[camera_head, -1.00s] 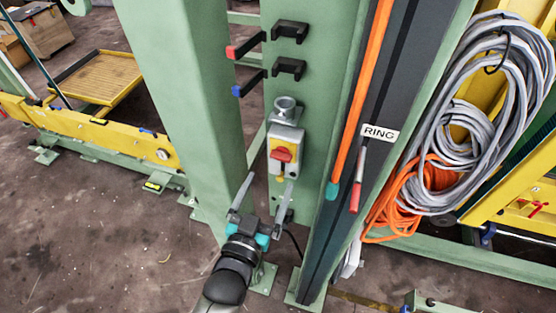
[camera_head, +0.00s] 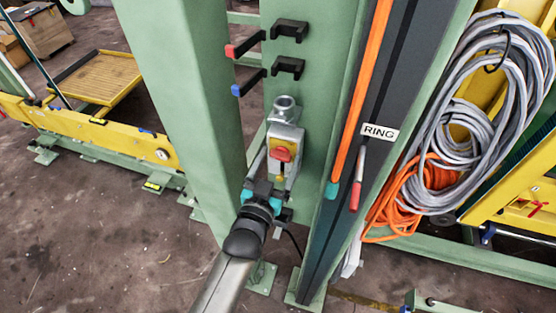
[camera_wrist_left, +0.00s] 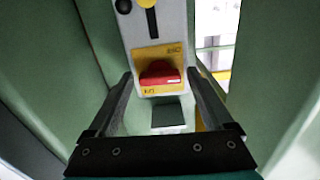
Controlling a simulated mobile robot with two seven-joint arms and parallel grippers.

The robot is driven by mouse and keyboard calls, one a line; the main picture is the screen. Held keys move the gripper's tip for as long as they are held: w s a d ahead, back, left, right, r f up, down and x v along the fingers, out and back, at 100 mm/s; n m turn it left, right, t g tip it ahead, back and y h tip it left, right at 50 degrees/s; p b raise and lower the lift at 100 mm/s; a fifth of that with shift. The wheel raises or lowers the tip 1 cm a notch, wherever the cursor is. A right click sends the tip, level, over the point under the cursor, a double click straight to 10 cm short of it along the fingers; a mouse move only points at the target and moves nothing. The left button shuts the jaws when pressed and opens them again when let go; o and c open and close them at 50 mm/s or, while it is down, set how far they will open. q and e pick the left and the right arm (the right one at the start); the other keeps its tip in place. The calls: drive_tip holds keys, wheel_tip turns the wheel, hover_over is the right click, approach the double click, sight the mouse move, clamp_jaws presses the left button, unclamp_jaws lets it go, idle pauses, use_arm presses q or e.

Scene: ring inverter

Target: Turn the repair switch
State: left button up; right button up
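The repair switch is a red knob (camera_head: 281,154) on a yellow plate, set on a grey box (camera_head: 287,134) on the green post. In the left wrist view the red knob (camera_wrist_left: 160,73) lies crosswise on the yellow plate (camera_wrist_left: 158,55), with small lettering above and below it. My left gripper (camera_head: 272,170) is at the box, coming from below. In the left wrist view my left gripper (camera_wrist_left: 161,74) is open, with one finger on each side of the knob and gaps between. Whether the fingertips touch the box is unclear. My right gripper is out of view.
Black hooks (camera_head: 289,68) stick out above the switch. An orange rod (camera_head: 362,95) and a "RING" label (camera_head: 380,133) are on the dark panel at right. Coiled grey cable (camera_head: 490,110) hangs further right. A green column (camera_head: 185,100) stands close at left.

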use_arm(q)
drive_tip(key=c, duration=1.2)
drive_tip(key=shift+n, duration=0.4)
drive_tip(key=o, duration=1.4)
drive_tip(key=shift+s, duration=0.1)
drive_tip(key=v, duration=1.5)
